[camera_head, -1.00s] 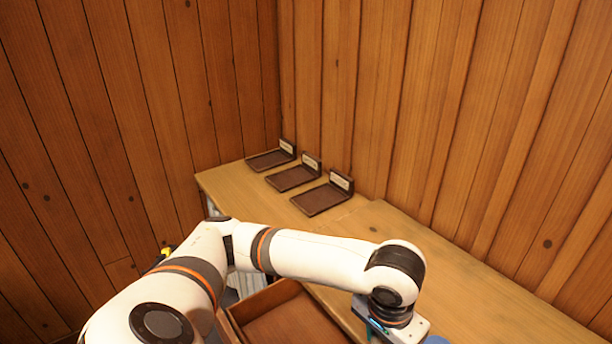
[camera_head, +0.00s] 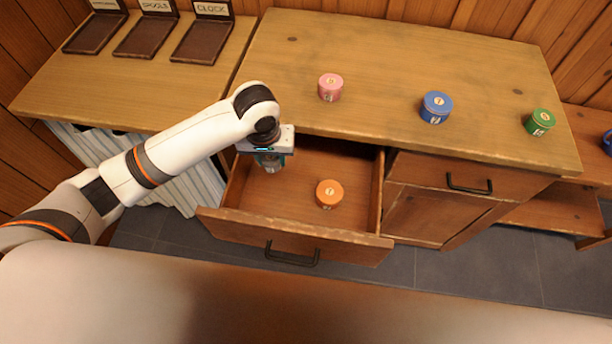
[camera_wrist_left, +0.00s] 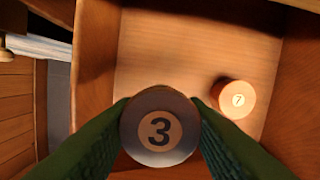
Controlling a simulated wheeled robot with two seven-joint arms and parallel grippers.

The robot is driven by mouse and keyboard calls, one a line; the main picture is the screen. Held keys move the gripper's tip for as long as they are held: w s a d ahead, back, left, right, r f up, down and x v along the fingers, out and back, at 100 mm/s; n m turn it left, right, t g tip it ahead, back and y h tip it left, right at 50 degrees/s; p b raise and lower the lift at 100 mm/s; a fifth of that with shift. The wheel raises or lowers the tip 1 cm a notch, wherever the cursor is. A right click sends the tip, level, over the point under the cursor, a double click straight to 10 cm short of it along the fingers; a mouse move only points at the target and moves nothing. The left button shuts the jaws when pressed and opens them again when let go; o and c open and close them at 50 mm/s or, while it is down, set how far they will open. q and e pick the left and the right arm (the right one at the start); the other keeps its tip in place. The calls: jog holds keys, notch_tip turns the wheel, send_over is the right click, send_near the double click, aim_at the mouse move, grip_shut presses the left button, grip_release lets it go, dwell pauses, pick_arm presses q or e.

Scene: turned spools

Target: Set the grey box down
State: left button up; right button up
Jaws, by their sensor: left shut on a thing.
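The grey box (camera_wrist_left: 160,128) is a small round tin with a 3 on its pale lid. My left gripper (camera_head: 270,158) is shut on it, with a green finger on each side in the left wrist view. In the head view the grey box (camera_head: 271,167) shows just below the gripper, inside the outline of the open drawer (camera_head: 290,232), at its left rear. I cannot tell whether its base touches the drawer floor. An orange round box (camera_head: 329,194) marked 7 in the left wrist view (camera_wrist_left: 234,98) stands in the drawer, apart from the grey one. My right gripper is out of view.
Pink (camera_head: 330,87), blue (camera_head: 436,107) and green (camera_head: 540,122) round boxes stand on the cabinet top (camera_head: 390,60). Several brown trays with labels, one reading CLOCK (camera_head: 200,42), sit on the left counter. The drawer floor left of and in front of the orange box is clear.

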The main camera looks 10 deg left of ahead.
pick_arm(q)
jog(key=b, duration=0.1)
send_over(281, 189)
jog(key=f, duration=0.9)
jog(key=shift+s+f, duration=0.15)
jog(key=shift+s, duration=0.15)
notch_tip(281, 189, down, 4)
jog(key=shift+f+b, duration=0.1)
jog(key=shift+b, duration=0.25)
jog(key=shift+f, duration=0.1)
jog(key=o, duration=0.9)
jog(key=shift+o, duration=0.2)
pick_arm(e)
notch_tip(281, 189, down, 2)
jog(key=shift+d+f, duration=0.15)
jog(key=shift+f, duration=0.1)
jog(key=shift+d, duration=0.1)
pick_arm(q)
jog(key=shift+r, duration=0.25)
jog(key=r, duration=0.4)
jog(key=s+r+p, duration=0.1)
jog(key=r, duration=0.7)
jog(key=shift+s+d+p, duration=0.1)
jog(key=shift+s+p, duration=0.15)
jog(key=shift+p, duration=0.15)
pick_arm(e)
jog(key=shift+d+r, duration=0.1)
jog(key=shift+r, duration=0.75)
